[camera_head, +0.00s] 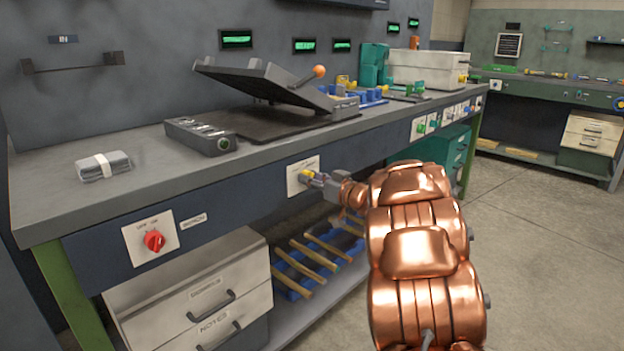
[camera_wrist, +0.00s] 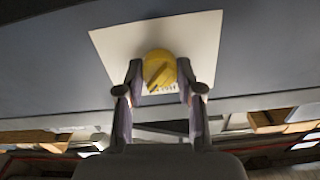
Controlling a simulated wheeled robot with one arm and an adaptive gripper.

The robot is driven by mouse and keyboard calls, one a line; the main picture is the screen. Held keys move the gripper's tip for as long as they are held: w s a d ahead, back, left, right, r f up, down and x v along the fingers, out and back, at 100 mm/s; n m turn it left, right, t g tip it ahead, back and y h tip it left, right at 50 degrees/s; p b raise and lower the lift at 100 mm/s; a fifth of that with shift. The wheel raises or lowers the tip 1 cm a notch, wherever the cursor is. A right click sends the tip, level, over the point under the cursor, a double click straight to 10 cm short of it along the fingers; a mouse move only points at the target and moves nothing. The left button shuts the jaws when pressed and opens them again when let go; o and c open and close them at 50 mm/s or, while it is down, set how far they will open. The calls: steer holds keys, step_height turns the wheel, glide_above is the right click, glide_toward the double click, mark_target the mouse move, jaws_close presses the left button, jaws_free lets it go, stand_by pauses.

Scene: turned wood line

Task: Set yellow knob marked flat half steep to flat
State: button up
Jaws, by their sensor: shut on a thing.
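The yellow knob (camera_wrist: 159,71) sits on a white label plate (camera_wrist: 112,40) on the bench's dark front panel. In the wrist view its raised grip bar slants from lower left to upper right. My gripper (camera_wrist: 158,84) is shut on the knob, one finger at each side. Lettering below the knob is partly hidden and too small to read, so I cannot tell which mark it points to. In the head view the knob (camera_head: 306,174) is small and partly covered by my gripper (camera_head: 310,176), which reaches in from the right.
A red knob (camera_head: 154,240) on its own white plate is further left on the panel. Drawers (camera_head: 200,290) stand below. Floor at right is clear.

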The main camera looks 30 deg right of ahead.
stand_by(0.3)
steer(key=n+p, duration=0.1)
steer(key=n, duration=0.7)
steer(key=shift+n, duration=0.3)
steer(key=n+b, duration=0.2)
steer(key=n, duration=0.2)
steer(key=shift+a+f+n, duration=0.1)
steer(key=shift+a+n, duration=0.05)
steer(key=shift+n, duration=0.15)
steer(key=n+b, duration=0.2)
steer(key=n, duration=0.2)
steer(key=shift+n, duration=0.3)
steer(key=o, duration=1.1)
steer(key=shift+o, duration=0.2)
